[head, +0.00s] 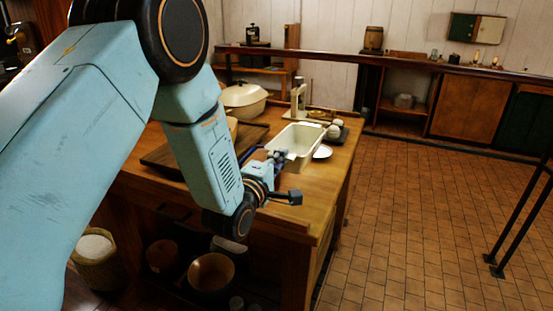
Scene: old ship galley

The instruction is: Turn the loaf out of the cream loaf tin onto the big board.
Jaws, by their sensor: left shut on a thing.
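The cream loaf tin (299,138) is over the right part of the wooden worktop, its open top and pale inside facing up towards me. No loaf shows in the part of the inside that I see. My left gripper (279,157) is shut on the tin at its near end; its arm hides part of the worktop. I cannot tell whether the tin touches the worktop. The big board (165,154), dark brown, lies left of the tin, partly behind my arm. A tan rounded thing (232,127) shows beside my arm at the board; I cannot tell if it is the loaf. My right gripper is out of view.
A cream scale-like device (298,98) stands behind the tin. A white plate (322,152) and pale round things (335,130) are right of it. The tiled floor at right is mostly clear.

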